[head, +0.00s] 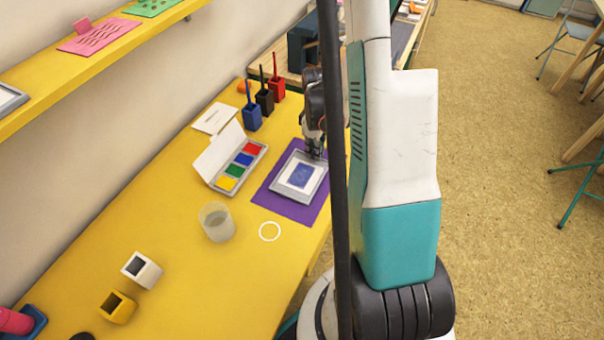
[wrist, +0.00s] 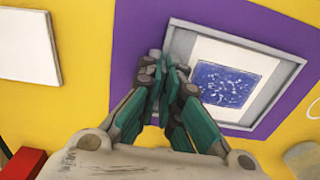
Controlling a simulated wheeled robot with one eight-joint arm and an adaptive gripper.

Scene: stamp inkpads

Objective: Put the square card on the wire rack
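A white square card with a blue speckled print (head: 300,176) lies in a shallow grey tray (head: 283,196) on a purple mat (head: 262,198). In the wrist view, the printed card (wrist: 226,84) lies flat inside the tray's rim (wrist: 240,31). My gripper (head: 316,151) is at the tray's far edge. In the wrist view, my gripper's fingertips (wrist: 163,66) are together beside the tray rim, with nothing visible between them. Whether they touch the rim is unclear. I cannot make out a wire rack in either view.
A paint box (head: 236,168), a cup (head: 216,221) and a white ring (head: 270,231) are left of and in front of the mat. Blue, black and red pots (head: 265,100) stand beyond. A plain white card (wrist: 30,42) lies nearby.

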